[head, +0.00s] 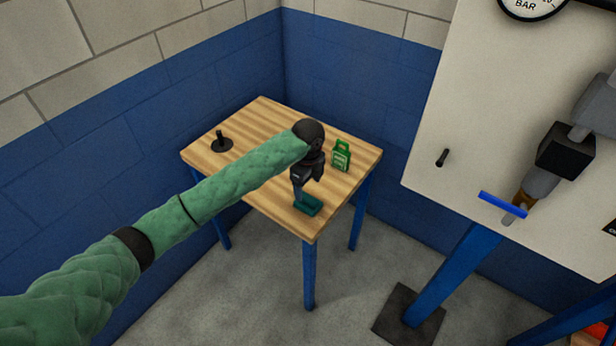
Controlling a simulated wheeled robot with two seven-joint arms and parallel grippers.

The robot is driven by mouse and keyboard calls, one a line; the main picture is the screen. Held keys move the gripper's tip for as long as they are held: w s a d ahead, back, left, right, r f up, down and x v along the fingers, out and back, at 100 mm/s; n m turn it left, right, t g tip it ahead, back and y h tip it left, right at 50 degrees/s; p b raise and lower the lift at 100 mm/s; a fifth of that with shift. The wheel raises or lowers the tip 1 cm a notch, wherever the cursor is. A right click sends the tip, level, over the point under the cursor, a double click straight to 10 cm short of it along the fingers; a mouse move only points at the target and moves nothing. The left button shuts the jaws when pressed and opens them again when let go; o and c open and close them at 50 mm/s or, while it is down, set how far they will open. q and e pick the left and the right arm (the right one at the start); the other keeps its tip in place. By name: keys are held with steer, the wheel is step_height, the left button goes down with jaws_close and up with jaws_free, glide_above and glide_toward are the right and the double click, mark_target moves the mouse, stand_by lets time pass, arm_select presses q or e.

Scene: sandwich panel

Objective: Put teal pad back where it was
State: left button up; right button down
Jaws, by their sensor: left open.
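The teal pad (314,208) lies at the front corner of the wooden table (258,118). My left gripper (300,199) reaches in over the table, points down and is open. Its fingertips are right at the pad's left part and hide some of it. I cannot tell whether they touch the pad. My right gripper is not in view.
A green carton-like item (341,155) stands on the table behind the gripper. A black post on a round base (221,142) stands at the left. At the right is a pale panel (440,120) with a blue-handled valve (503,204). The table's back middle is clear.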

mark_target(308, 197)
arm_select(q)
steer(key=shift+r+b, duration=0.7)
steer(key=shift+r, duration=1.9)
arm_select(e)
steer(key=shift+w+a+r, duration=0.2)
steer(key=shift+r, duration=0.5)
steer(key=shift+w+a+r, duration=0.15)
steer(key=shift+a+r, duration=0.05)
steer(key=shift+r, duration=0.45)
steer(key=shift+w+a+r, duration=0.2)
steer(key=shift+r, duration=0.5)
arm_select(q)
steer(key=s+f+n+t+h, duration=0.15)
steer(key=s+f+n, duration=0.25)
steer(key=s, duration=0.4)
steer(key=s+f+n+h, duration=0.2)
steer(key=s+f+n, duration=0.25)
steer(key=s, duration=0.25)
steer(key=s+a+f+n+t+y, duration=0.2)
steer(key=s+a+f+n+y, duration=0.1)
steer(key=s+a+n, duration=1.55)
step_height(308, 197, down, 24)
steer(key=s+a+f+m+g, duration=0.1)
steer(key=s+m, duration=0.2)
steer(key=m, duration=0.1)
steer(key=s+f, duration=0.3)
steer(key=f, duration=0.6)
steer(key=s+f, duration=0.3)
steer(key=f, duration=0.7)
steer(key=shift+d+g, duration=0.45)
